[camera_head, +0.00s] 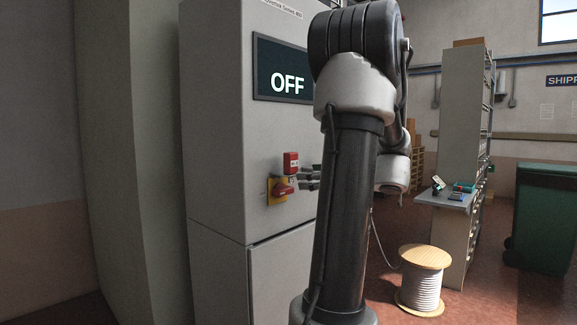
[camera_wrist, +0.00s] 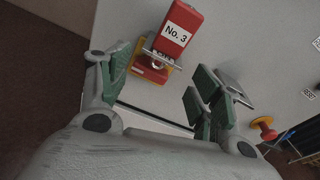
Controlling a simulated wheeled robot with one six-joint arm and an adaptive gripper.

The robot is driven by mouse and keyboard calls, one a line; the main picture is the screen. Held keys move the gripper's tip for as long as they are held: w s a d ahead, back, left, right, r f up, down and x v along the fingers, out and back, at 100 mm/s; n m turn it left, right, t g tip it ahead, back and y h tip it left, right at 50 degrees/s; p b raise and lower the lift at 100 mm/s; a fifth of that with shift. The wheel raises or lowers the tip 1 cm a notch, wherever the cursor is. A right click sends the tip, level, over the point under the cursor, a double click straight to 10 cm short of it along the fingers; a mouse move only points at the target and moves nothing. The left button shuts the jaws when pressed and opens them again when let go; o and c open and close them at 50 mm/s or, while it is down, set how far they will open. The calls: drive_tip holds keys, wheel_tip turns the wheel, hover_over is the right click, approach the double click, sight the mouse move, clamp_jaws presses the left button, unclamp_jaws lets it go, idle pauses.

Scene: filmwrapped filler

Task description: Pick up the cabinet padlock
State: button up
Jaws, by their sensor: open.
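The red padlock (camera_head: 290,162) hangs at the rotary switch on the grey cabinet's front. In the wrist view the padlock (camera_wrist: 180,26) carries a white "No. 3" label, with its metal shackle below near the switch. The red switch handle (camera_head: 284,189) sits on a yellow plate (camera_head: 272,198). My gripper (camera_head: 309,177) is open just right of the padlock in the head view. In the wrist view its green-padded fingers (camera_wrist: 160,66) are spread to either side of the shackle and switch. The padlock body lies beyond the fingertips. I cannot tell whether anything touches.
The cabinet (camera_head: 222,130) has a screen reading "OFF" (camera_head: 287,84). A red knob with a yellow ring (camera_wrist: 264,128) sticks out from the cabinet at right in the wrist view. A cable spool (camera_head: 424,280), a small workbench (camera_head: 447,199) and a green bin (camera_head: 545,220) stand to the right.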

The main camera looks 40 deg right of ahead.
sight(294, 161)
drive_tip(key=w+r+m, duration=0.1)
drive_tip(key=w, duration=0.2)
drive_tip(key=w+r+t, duration=0.1)
drive_tip(key=w, duration=0.2)
drive_tip(key=w+r+m, duration=0.1)
drive_tip(key=w+r, duration=0.1)
drive_tip(key=w, duration=0.1)
drive_tip(key=shift+a+m+t+h, duration=0.3)
drive_tip(key=shift+c, duration=0.3)
